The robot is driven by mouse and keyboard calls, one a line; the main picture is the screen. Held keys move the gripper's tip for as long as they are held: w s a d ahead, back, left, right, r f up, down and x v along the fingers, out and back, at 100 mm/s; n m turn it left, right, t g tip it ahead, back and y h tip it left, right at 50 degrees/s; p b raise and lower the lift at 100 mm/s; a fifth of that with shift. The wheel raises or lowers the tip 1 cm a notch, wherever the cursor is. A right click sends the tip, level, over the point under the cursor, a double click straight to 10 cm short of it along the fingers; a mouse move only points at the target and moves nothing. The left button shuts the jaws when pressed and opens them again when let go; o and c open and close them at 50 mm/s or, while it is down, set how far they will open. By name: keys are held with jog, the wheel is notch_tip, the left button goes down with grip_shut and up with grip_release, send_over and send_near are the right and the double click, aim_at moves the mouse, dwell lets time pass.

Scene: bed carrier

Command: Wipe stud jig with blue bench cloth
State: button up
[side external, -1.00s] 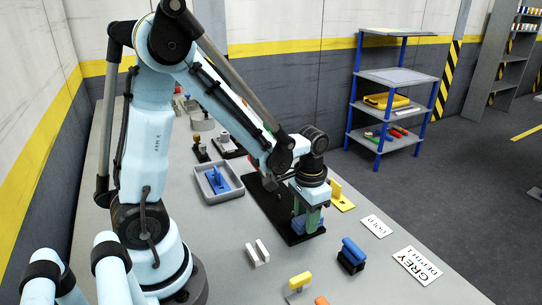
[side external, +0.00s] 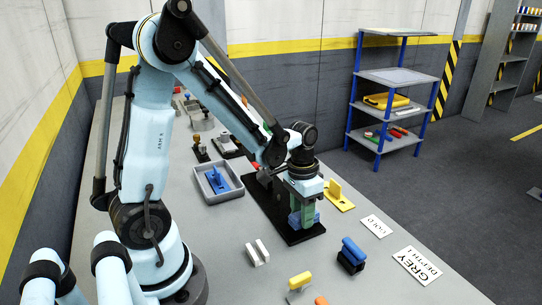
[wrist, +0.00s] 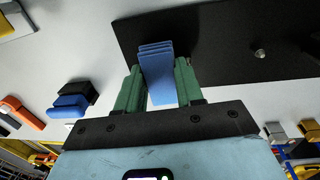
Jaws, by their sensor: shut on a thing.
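The stud jig (side external: 290,235) is a long black plate lying on the bench in the side view. In the wrist view the black plate (wrist: 215,30) fills the upper right, with a small metal stud (wrist: 258,53) on it. My gripper (side external: 304,218) has green fingers and is low over the near end of the plate. In the wrist view my gripper (wrist: 160,85) is shut on the blue bench cloth (wrist: 158,65), a folded blue piece between the fingers. The cloth's lower edge is over the plate; I cannot tell whether it touches.
A grey tray (side external: 236,190) with a blue piece stands left of the plate. A yellow piece (side external: 338,196) stands just right of it. A blue-and-black block (side external: 352,255) and a white block (side external: 257,253) are nearer. The GOLD (side external: 378,226) and GREY (side external: 415,265) cards lie flat at right.

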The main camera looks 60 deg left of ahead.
aim_at(288, 210)
jog(key=shift+s+a+y, duration=0.25)
jog(key=shift+s+a, duration=0.05)
jog(key=shift+a, duration=0.35)
jog(key=shift+s+a+y, duration=0.25)
jog(key=shift+a, duration=0.35)
jog(key=shift+s+d, duration=0.1)
jog(key=shift+d, duration=0.05)
jog(key=shift+d+r, duration=0.15)
jog(key=shift+d, duration=1.75)
jog(key=shift+s, duration=0.6)
jog(key=shift+o, duration=0.3)
jog(key=shift+a+f, duration=0.15)
jog(key=shift+a, duration=0.85)
jog(key=shift+a+f, duration=0.15)
jog(key=shift+a, duration=0.85)
jog(key=shift+w+a, duration=0.1)
jog(key=shift+c, duration=0.4)
jog(key=shift+r, duration=0.25)
grip_shut()
jog(key=shift+r, duration=2.75)
